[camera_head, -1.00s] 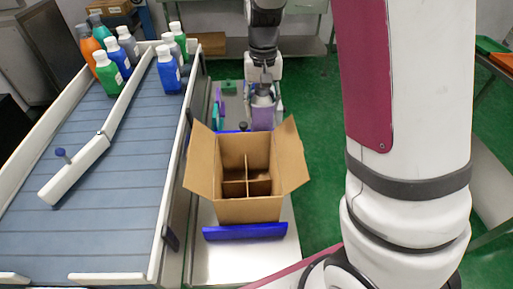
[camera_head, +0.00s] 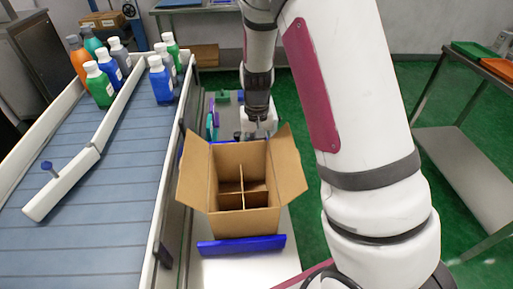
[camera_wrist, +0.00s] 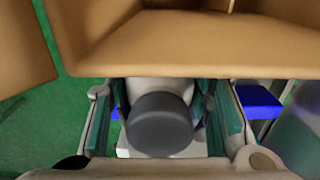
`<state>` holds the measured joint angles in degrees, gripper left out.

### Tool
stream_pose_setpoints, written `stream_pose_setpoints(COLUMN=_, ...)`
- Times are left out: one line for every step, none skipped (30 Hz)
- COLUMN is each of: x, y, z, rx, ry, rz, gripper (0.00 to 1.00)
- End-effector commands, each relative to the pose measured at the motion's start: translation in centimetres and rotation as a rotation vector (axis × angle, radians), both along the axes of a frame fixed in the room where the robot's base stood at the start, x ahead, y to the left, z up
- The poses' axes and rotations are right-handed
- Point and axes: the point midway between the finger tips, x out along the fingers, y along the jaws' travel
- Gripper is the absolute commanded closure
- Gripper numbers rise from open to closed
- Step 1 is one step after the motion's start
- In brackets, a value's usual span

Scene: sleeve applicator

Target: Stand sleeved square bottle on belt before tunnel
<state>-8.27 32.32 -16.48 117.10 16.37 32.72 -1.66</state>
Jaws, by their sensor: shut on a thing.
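My gripper (camera_wrist: 160,122) is shut on a bottle with a dark grey round cap (camera_wrist: 160,124) and pale shoulders, seen from above in the wrist view. One teal-padded finger lies on each side of it. In the head view my gripper (camera_head: 257,126) is just behind the open carton, whose flaps hide the bottle's body and sleeve. The belt (camera_head: 110,195) is a blue-grey ribbed conveyor at the left, clear in its near and middle part. No tunnel can be made out.
The divided cardboard carton (camera_head: 243,222) stands close in front of my gripper; its edge (camera_wrist: 180,60) is near it. Several bottles (camera_head: 160,82) stand at the belt's far end. A slanted white guide rail (camera_head: 62,185) with a blue knob crosses the belt.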

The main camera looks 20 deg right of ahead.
Motion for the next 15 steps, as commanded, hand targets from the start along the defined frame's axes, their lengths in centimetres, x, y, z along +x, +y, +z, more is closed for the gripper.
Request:
stream_pose_setpoints(x=0.04, y=-0.01, z=0.10, rx=0.000, ry=-0.001, rz=0.000, gripper=0.94)
stream_pose_setpoints(x=0.04, y=-0.01, z=0.11, rx=0.000, ry=-0.001, rz=0.000, gripper=0.94)
stream_pose_setpoints(x=0.04, y=-0.01, z=0.10, rx=0.000, ry=-0.001, rz=0.000, gripper=0.94)
stream_pose_setpoints(x=0.04, y=-0.01, z=0.06, rx=0.000, ry=-0.001, rz=0.000, gripper=0.94)
stream_pose_setpoints(x=0.04, y=-0.01, z=-0.02, rx=0.000, ry=-0.001, rz=0.000, gripper=0.94)
stream_pose_setpoints(x=0.05, y=-0.02, z=-0.15, rx=0.000, ry=-0.001, rz=0.000, gripper=0.94)
stream_pose_setpoints(x=0.05, y=-0.02, z=-0.24, rx=0.000, ry=-0.001, rz=0.000, gripper=0.94)
stream_pose_setpoints(x=0.02, y=-0.02, z=-0.24, rx=0.000, ry=-0.001, rz=0.000, gripper=0.49)
stream_pose_setpoints(x=0.01, y=-0.01, z=-0.21, rx=0.000, ry=-0.001, rz=0.000, gripper=0.40)
stream_pose_setpoints(x=0.01, y=-0.01, z=-0.20, rx=0.000, ry=-0.001, rz=0.000, gripper=0.34)
stream_pose_setpoints(x=0.01, y=-0.01, z=-0.20, rx=0.000, ry=0.000, rz=0.000, gripper=0.34)
stream_pose_setpoints(x=0.01, y=-0.01, z=-0.19, rx=0.000, ry=0.000, rz=0.000, gripper=0.34)
stream_pose_setpoints(x=0.01, y=-0.01, z=-0.19, rx=0.000, ry=0.000, rz=0.000, gripper=0.34)
stream_pose_setpoints(x=0.00, y=-0.01, z=-0.19, rx=0.000, ry=0.000, rz=0.000, gripper=0.34)
stream_pose_setpoints(x=0.01, y=-0.01, z=-0.19, rx=0.000, ry=0.000, rz=0.000, gripper=0.34)
